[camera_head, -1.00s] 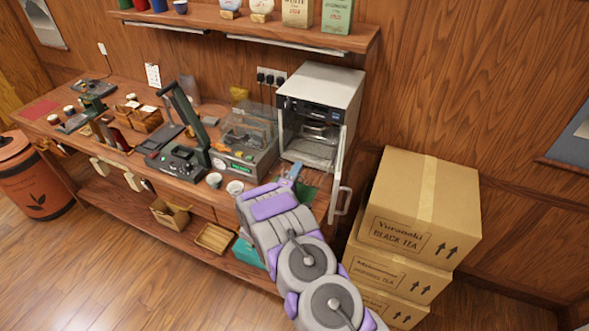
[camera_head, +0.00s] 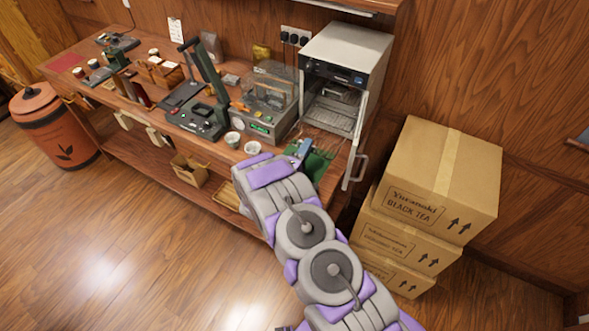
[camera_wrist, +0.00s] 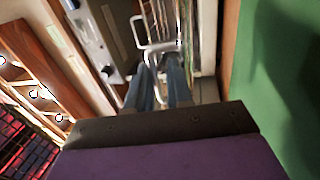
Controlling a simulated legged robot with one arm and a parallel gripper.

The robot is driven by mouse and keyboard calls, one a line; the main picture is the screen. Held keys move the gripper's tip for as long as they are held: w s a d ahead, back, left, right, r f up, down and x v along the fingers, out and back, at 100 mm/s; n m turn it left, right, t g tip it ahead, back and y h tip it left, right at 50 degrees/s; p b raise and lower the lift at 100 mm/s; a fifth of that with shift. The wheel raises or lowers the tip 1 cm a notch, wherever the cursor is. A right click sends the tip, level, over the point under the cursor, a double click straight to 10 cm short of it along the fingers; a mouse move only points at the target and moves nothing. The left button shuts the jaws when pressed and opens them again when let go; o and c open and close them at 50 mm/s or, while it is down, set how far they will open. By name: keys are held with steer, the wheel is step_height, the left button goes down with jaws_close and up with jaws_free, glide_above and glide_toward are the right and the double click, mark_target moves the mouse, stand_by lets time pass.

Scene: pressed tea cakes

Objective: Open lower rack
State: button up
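The white cabinet (camera_head: 347,49) stands at the right end of the counter with its door (camera_head: 361,135) swung open. A wire rack (camera_head: 331,117) shows low inside it, with a metal object (camera_head: 340,93) above. My gripper (camera_head: 300,149) is in front of the cabinet opening, low and slightly left. In the wrist view, the two blue-grey fingers of my gripper (camera_wrist: 161,68) are apart, with a narrow gap between them. A pale metal wire loop (camera_wrist: 152,47) lies just beyond the fingertips. I cannot tell whether they touch it. Nothing shows held.
Stacked tea cartons (camera_head: 437,185) stand right of the cabinet, close to the open door. A machine with a clear cover (camera_head: 271,101) sits left of it.

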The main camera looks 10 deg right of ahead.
steer(key=v, duration=0.9)
steer(key=shift+a+f, duration=0.25)
steer(key=shift+s+a+f, duration=0.1)
steer(key=shift+s, duration=0.45)
